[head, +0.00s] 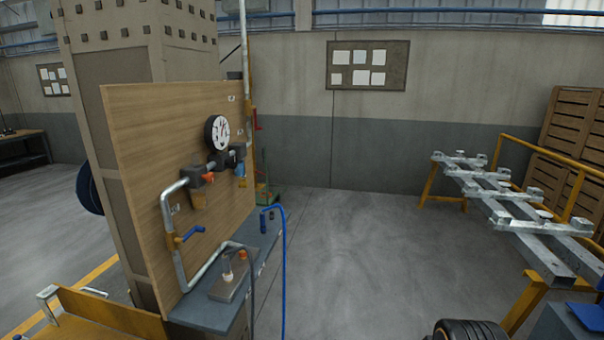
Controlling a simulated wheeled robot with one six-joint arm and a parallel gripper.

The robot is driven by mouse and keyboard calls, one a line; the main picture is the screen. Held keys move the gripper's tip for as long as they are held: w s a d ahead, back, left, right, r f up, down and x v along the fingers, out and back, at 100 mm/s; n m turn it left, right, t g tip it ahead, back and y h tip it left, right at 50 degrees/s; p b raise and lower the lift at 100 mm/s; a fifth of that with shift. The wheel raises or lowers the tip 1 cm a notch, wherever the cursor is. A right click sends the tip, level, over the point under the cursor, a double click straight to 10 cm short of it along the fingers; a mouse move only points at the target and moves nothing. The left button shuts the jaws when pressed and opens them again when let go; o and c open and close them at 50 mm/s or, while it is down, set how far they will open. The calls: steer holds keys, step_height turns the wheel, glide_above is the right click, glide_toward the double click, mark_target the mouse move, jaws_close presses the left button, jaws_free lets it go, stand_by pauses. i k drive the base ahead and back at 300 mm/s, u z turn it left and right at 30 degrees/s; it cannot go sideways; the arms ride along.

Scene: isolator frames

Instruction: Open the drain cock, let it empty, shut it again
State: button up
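A wooden board (125,130) on the left carries a grey pipe run (170,222). A valve with a blue lever handle (192,233) sits low on the pipe. Higher up are a dark block with an orange-red knob (209,177) and an amber bowl (197,201) under it. Further right are a round white pressure gauge (217,132) and a blue bowl (240,169). I cannot tell which fitting is the drain cock, nor whether it is open. My gripper is not in view.
A blue-grey shelf (203,311) below the board bears a small metal plate with a white and orange fitting (227,272). A blue hose (284,260) arches beside it. A steel frame on yellow trestles (520,225) stands right. The floor between (360,250) is clear.

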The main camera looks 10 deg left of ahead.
mark_target(243, 184)
steer(key=z, duration=0.1)
steer(key=i, duration=1.1)
steer(key=u, duration=0.95)
steer(key=i, duration=0.8)
steer(key=u, duration=0.85)
steer(key=i, duration=0.25)
steer(key=u, duration=0.35)
